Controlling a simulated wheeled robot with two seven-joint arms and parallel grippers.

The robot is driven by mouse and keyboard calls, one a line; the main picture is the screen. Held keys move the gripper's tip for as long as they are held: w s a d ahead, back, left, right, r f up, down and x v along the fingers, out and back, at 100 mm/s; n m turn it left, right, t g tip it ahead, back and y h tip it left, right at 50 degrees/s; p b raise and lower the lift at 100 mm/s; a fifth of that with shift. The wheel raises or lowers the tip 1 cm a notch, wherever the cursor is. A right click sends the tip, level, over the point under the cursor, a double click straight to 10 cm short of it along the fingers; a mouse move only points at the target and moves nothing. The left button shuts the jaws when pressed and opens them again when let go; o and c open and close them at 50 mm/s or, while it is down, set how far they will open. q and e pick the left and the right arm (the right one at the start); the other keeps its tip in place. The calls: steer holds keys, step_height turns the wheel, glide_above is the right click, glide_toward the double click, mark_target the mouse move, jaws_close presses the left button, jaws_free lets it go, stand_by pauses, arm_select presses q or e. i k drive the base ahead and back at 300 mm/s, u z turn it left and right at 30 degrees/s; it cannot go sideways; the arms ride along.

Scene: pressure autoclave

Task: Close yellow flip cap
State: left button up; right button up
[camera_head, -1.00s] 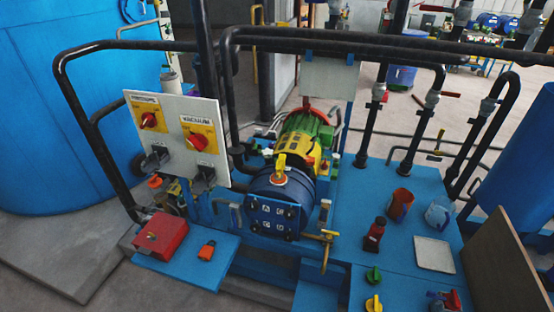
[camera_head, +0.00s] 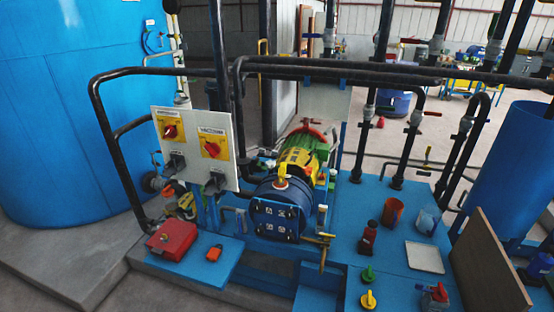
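A yellow flip cap (camera_head: 282,169) stands up on top of the dark blue cylindrical pump body (camera_head: 276,196), near the middle of the view. A small pale ring (camera_head: 281,183) shows at its base. The cap looks raised rather than lying flat, but it is small and its hinge cannot be made out. Neither of my grippers is in view.
A white panel (camera_head: 188,134) with red switches stands left of the pump. Black pipes (camera_head: 350,69) run behind and above it. A red box (camera_head: 172,240) is front left. Cups, a dark red bottle (camera_head: 368,238) and a yellow knob (camera_head: 368,299) are right.

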mark_target(282, 171)
steer(key=u, duration=0.2)
steer(key=i, duration=1.15)
steer(key=z, duration=0.15)
